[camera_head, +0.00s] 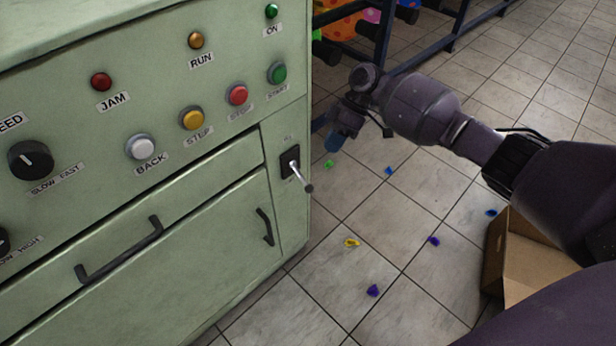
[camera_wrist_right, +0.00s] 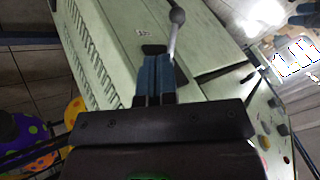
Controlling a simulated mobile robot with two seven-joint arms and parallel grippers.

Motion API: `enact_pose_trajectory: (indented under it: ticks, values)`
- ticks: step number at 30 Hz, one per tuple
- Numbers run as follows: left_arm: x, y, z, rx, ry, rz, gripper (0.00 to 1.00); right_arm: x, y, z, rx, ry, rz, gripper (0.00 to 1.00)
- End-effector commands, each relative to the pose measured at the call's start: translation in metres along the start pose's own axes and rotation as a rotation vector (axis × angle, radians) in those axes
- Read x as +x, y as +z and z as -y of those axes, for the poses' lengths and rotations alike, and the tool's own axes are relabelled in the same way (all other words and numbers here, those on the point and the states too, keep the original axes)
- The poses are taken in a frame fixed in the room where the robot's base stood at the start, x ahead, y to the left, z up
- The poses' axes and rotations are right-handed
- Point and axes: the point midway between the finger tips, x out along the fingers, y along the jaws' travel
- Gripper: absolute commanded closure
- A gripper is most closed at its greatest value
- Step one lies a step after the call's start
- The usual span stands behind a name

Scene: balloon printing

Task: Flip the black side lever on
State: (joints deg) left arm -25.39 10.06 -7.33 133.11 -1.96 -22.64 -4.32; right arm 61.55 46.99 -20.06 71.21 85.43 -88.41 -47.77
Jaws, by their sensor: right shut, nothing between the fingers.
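In the right wrist view, the side lever (camera_wrist_right: 174,38) stands out from a dark plate (camera_wrist_right: 153,49) on the machine's pale green side. It has a grey shaft and a round knob at the top of the picture. My right gripper (camera_wrist_right: 154,62) is shut and empty, its blue fingers in front of the plate, just left of the shaft. I cannot tell whether they touch it. In the head view my right gripper (camera_head: 333,143) is beside the machine's right edge, and the side lever is hidden there. My left gripper is not in view.
The green machine (camera_head: 208,258) fills the left, with buttons and a front lever (camera_head: 300,175) sticking out. Balloon scraps (camera_head: 373,290) lie on the tiled floor. A cardboard box (camera_head: 540,262) is at right; a dark rack (camera_head: 440,42) stands behind.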

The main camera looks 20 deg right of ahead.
Motion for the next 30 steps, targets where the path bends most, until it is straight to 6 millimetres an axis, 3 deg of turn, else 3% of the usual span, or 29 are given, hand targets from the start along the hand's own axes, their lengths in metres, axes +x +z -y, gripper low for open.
enact_pose_trajectory:
  ticks: [11, 24, 30]
  values:
    - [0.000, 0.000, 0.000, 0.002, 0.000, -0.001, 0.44, 0.004, 0.000, 0.000, 0.000, 0.001, 0.000, 1.00]
    - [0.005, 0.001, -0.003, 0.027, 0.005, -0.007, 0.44, 0.071, 0.002, 0.000, 0.003, -0.003, 0.002, 1.00]
    - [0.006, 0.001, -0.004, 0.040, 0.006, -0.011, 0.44, 0.093, 0.001, 0.000, 0.002, -0.001, 0.001, 1.00]
